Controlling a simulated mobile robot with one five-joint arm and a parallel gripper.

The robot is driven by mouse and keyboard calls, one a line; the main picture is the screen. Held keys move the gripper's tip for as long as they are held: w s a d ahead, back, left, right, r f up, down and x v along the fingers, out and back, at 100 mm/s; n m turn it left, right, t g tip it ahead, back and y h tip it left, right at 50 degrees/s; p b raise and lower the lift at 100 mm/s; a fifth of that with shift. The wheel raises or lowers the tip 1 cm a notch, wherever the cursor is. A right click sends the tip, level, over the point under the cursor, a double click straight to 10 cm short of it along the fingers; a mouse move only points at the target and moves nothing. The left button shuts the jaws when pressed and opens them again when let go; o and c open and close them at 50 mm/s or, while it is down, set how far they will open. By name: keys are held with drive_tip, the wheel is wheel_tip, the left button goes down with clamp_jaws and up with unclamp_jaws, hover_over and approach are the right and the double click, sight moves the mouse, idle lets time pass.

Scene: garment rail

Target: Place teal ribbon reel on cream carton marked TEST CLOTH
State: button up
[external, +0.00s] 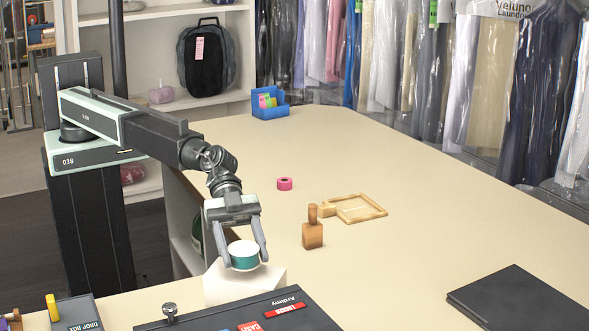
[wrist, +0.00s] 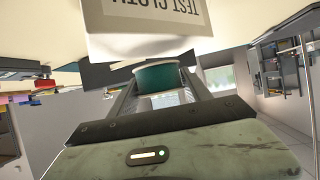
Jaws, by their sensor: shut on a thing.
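The teal ribbon reel (external: 243,255) has a white top and sits between the two fingers of my gripper (external: 245,252). My gripper is shut on it. The reel also shows in the wrist view (wrist: 161,77), between the fingers. The cream carton (external: 225,287) stands on the counter, right under or behind the reel in the external view. In the wrist view the carton (wrist: 145,40) shows upside-down lettering reading TEST CLOTH. I cannot tell whether the reel touches the carton's top.
A black case (external: 285,315) with red labels lies in front of the carton. A pink tape roll (external: 284,184), a wooden block stamp (external: 312,235) and a wooden frame (external: 360,208) are further back. A black folder (external: 525,300) lies at right. The counter's middle right is clear.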

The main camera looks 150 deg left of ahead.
wheel_tip(320, 180, down, 2)
drive_tip(key=shift+f+b, duration=0.25)
drive_tip(key=shift+b, duration=0.2)
drive_tip(key=shift+r, duration=0.25)
drive_tip(key=shift+f, duration=0.2)
drive_tip(key=o, duration=1.4)
drive_tip(key=shift+c, duration=0.2)
